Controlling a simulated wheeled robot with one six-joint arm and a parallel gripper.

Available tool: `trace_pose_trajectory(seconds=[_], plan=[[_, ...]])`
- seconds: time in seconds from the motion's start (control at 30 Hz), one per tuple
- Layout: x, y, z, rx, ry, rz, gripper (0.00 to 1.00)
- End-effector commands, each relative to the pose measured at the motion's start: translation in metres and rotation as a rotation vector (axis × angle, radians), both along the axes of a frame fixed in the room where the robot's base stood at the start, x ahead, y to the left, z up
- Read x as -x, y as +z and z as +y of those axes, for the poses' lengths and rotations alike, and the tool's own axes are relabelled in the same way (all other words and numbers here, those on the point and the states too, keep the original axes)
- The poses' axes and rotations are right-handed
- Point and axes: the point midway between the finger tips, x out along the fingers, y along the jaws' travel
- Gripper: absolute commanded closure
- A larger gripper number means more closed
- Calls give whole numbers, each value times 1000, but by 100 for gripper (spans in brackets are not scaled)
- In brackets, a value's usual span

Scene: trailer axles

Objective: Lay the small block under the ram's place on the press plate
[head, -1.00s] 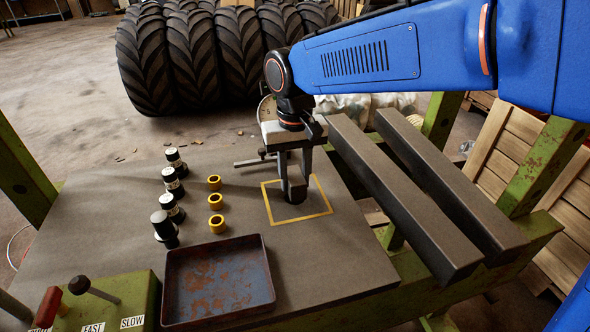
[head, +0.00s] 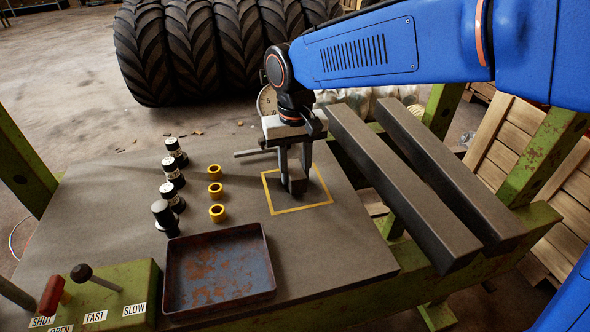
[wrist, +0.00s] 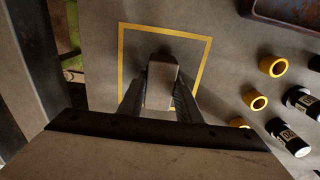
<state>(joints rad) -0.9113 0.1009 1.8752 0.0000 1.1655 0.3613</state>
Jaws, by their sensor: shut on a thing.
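The small grey block (head: 297,186) stands upright between the fingers of my gripper (head: 296,172), which is shut on it. In the head view both are inside the yellow square outline (head: 268,194) on the grey press plate (head: 110,225). In the wrist view the block (wrist: 161,84) sits between the two dark fingers, within the yellow outline (wrist: 208,60). I cannot tell whether the block's underside touches the plate. No ram shows over the square.
A rusty tray (head: 268,262) lies in front of the square. Yellow rings (head: 215,190) and black cylinders (head: 172,183) stand to its left. A green control box (head: 130,280) is at front left. Two thick beams (head: 410,185) run along the right. Large tyres (head: 200,50) stand behind.

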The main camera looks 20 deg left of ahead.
Motion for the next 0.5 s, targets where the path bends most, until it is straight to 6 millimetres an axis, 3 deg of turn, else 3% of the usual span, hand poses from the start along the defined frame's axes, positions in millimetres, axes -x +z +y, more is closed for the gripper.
trace_pose_trajectory(seconds=[0.5], plan=[[0, -6, 0, -2, 0, -1, 100]])
